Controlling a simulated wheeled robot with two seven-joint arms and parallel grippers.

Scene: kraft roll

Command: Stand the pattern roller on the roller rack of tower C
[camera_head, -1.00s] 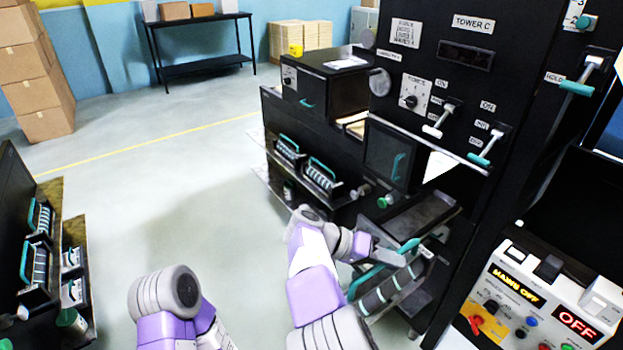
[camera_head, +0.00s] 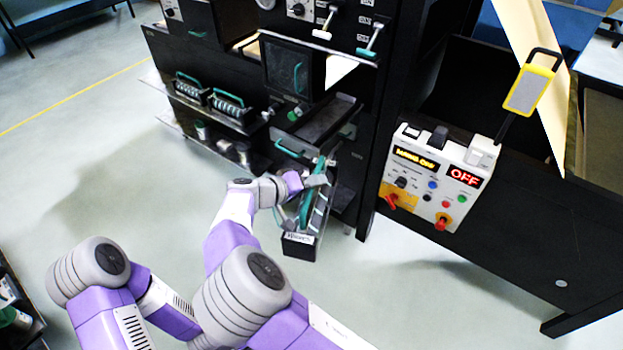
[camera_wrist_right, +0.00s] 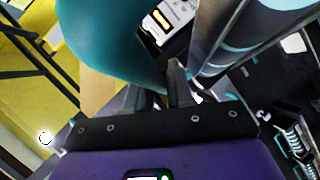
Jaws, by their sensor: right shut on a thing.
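The pattern roller (camera_head: 319,219) is a dark cylinder with pale teal bands and a curved teal handle. It is tilted in the head view, beside the low front of the tower. My right gripper (camera_head: 318,181) is shut on its handle. In the right wrist view the handle (camera_wrist_right: 108,45) is large, with the banded roller (camera_wrist_right: 232,40) beyond the fingers. A black holder with a white label (camera_head: 298,245) is at the roller's lower end; I cannot tell whether they touch, or whether this is the roller rack. My left gripper is out of view.
Two teal-handled units (camera_head: 228,103) sit on the machine's left shelf. An open black drawer (camera_head: 318,122) is just above the roller. The control box (camera_head: 437,178) reading OFF is at the right, by a dark bench. The floor in front is clear.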

